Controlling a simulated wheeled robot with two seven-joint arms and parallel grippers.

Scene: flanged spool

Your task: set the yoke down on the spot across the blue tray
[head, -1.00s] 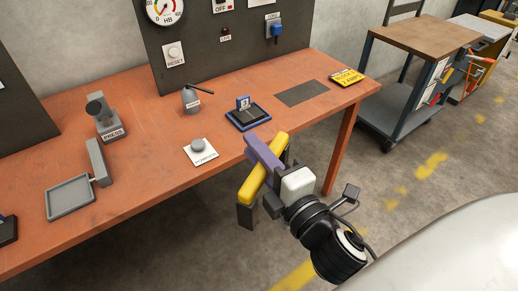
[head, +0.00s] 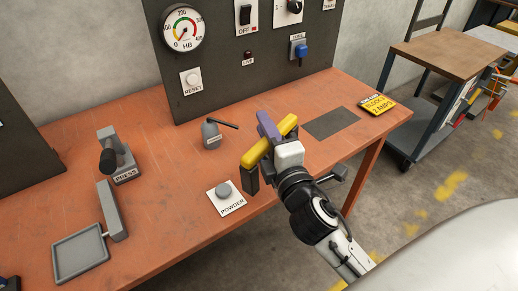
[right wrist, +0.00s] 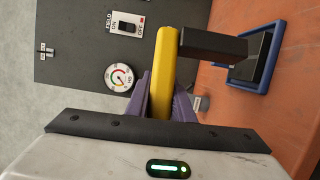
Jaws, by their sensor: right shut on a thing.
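The yoke (head: 254,156) is a yellow bar with dark legs; one leg hangs down at its left end in the head view. My right gripper (head: 270,132), with purple fingers, is shut on the yellow bar and holds it in the air over the table's front right part. In the right wrist view the yoke (right wrist: 164,65) stands out from between the fingers, with a dark leg pointing right towards the blue tray (right wrist: 277,58). Leg and tray overlap there; I cannot tell whether they touch. My left gripper is out of view.
On the orange table (head: 180,185) are a powder button plate (head: 225,197), a small grey can with a lever (head: 211,134), a press (head: 117,158) and a grey tray (head: 80,254). A flat dark patch (head: 332,123) lies bare to the right. A panel (head: 235,75) stands behind.

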